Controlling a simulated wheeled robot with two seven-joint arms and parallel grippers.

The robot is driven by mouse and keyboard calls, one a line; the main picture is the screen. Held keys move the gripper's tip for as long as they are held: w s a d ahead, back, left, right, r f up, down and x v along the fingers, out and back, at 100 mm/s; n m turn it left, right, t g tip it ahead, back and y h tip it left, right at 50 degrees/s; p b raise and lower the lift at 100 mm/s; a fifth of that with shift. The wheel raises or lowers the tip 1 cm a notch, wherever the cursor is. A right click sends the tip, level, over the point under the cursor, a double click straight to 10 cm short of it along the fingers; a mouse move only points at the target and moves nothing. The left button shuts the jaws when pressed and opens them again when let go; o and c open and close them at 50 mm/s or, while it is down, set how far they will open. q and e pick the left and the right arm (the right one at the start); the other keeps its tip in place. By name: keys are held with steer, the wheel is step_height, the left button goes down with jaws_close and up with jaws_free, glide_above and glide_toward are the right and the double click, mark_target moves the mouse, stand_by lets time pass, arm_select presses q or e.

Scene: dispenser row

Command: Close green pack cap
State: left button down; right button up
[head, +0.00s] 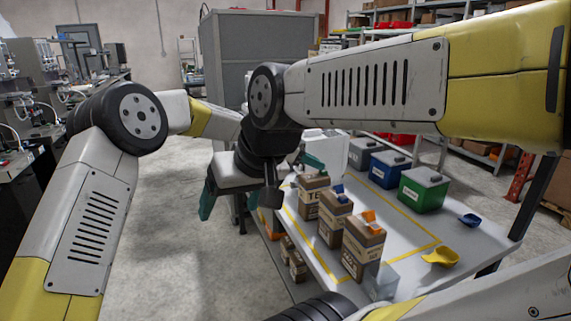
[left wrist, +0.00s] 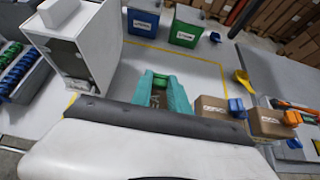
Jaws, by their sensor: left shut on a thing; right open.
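The green pack (head: 312,196) is a brown carton in the back of a row of packs on the table. My left gripper's teal fingers (head: 314,163) are at its top. In the left wrist view, the left gripper (left wrist: 160,92) is shut on the green cap (left wrist: 159,82), one finger on each side. The fingers hide much of the cap and pack, so I cannot tell how far the cap is closed. My right gripper (head: 208,200) is open and empty, left of the table; my own arm partly hides it.
The blue-capped pack (head: 335,218) and orange-capped pack (head: 363,247) stand close in front. Grey, blue (head: 390,169) and green (head: 423,190) bins stand behind. A yellow scoop (head: 440,257) and blue scoop (head: 469,220) lie at the right. A white machine (left wrist: 80,45) stands nearby.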

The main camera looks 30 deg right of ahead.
arm_select(q)
steer(key=shift+d+y, duration=0.1)
steer(key=shift+y, duration=0.3)
steer(key=c, duration=1.2)
jaws_free()
steer(key=shift+c, duration=0.2)
steer(key=v, duration=0.7)
steer(key=shift+a+r, duration=0.25)
steer(key=shift+a, duration=0.05)
